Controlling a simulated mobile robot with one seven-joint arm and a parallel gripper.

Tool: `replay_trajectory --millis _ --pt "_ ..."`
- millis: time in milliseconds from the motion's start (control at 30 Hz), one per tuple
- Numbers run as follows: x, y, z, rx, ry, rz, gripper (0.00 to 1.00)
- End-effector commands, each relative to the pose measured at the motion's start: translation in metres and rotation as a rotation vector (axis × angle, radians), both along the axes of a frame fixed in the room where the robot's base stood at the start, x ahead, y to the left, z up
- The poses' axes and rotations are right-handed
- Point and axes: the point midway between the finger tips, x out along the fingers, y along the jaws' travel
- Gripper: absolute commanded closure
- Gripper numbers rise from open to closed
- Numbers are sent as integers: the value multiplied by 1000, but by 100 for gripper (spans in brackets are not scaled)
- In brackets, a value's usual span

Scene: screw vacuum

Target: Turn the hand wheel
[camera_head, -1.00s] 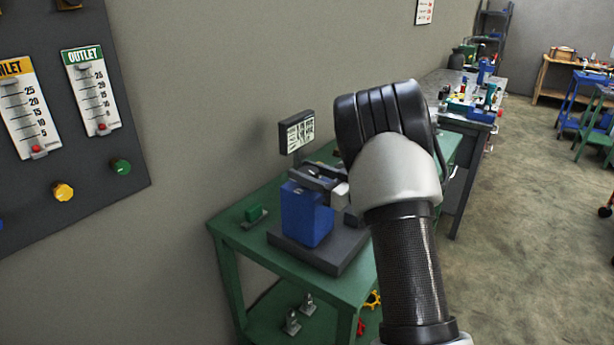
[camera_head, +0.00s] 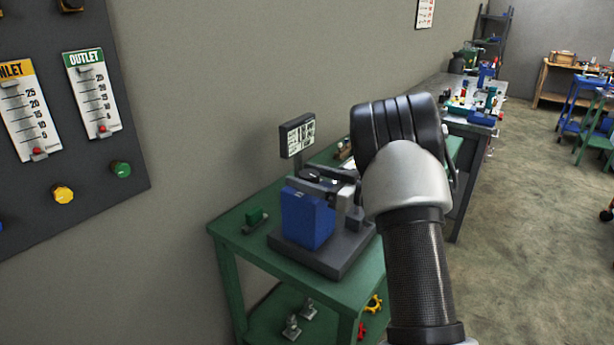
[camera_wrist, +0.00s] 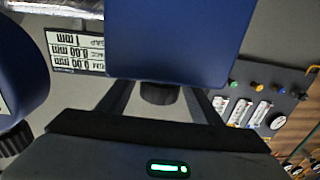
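A blue block-shaped machine (camera_head: 305,216) stands on a dark grey base (camera_head: 318,256) on a green table. A small dark round part (camera_head: 309,174) shows at its top. In the wrist view the blue body (camera_wrist: 180,40) fills the upper middle, with a dark ribbed knob (camera_wrist: 158,95) at its edge; I cannot tell for sure that this is the hand wheel. My gripper (camera_wrist: 160,103) shows two dark fingers apart, one on each side of the knob, with visible gaps. The fingertips are hidden at the blue body. In the head view my arm hides part of the machine's right side.
A display (camera_head: 297,135) stands behind the machine. A wall panel with gauges (camera_head: 90,95) is at left. A workbench (camera_head: 470,115) with tools is behind; open floor lies right.

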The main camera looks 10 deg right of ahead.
Motion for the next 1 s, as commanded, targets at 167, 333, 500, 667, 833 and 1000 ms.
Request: replay_trajectory --millis 167,333,500,667,833,1000 --pt "0 0 1 0 -1 -1 41" --pt "-7 -10 1 0 -1 -3 41" --pt "-29 -35 2 1 0 -6 41" --pt "-55 -65 2 1 -1 -7 41" --pt "-83 -95 2 1 -1 -6 41" --pt "-103 -117 1 0 -1 -3 41"
